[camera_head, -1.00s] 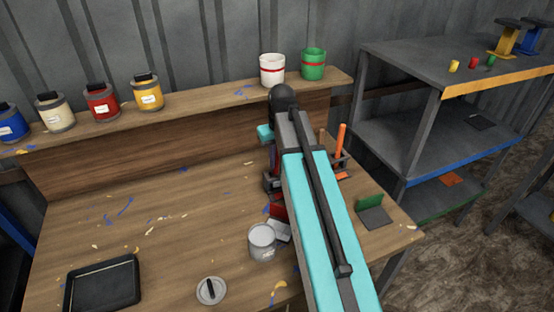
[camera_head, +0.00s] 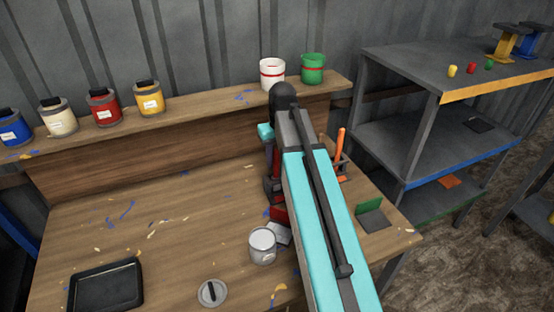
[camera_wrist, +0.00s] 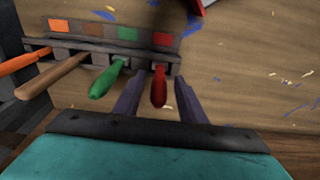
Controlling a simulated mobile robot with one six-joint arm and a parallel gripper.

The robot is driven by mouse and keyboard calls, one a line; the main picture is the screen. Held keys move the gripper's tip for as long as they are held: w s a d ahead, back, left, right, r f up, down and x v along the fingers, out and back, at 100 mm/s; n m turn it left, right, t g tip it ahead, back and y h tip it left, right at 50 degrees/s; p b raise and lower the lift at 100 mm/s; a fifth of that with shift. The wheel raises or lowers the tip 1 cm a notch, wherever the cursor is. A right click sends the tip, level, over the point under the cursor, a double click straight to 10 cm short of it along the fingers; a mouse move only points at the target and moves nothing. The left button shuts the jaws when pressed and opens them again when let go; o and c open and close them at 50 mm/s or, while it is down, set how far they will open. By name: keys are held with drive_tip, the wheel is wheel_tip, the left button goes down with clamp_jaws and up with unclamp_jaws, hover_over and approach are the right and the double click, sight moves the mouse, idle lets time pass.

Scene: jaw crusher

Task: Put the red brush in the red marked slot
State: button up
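The brush rack (camera_wrist: 95,52) shows in the wrist view with orange, brown, green and red marks along its back. The red brush (camera_wrist: 159,88) has its red handle pointing toward the camera, in line with the red marked slot (camera_wrist: 162,40). Its lower end looks to be at that slot, but I cannot see how deep it sits. My gripper (camera_wrist: 158,103) is open, with one finger on each side of the red handle and gaps between. In the head view my arm hides the gripper and most of the rack; an orange handle (camera_head: 340,141) shows beside it.
Green (camera_wrist: 108,80), brown (camera_wrist: 52,76) and orange (camera_wrist: 22,60) handles stand left of the red one. A grey can (camera_head: 262,246), a lid (camera_head: 212,292) and a black tray (camera_head: 106,287) are on the workbench (camera_head: 170,215). Paint cans line the back ledge.

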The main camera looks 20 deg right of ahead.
wheel_tip(320, 180, up, 10)
drive_tip(key=s+p, duration=0.1)
drive_tip(key=p, duration=0.5)
drive_tip(key=shift+f, duration=0.2)
drive_tip(key=shift+s, duration=0.15)
idle(0.6)
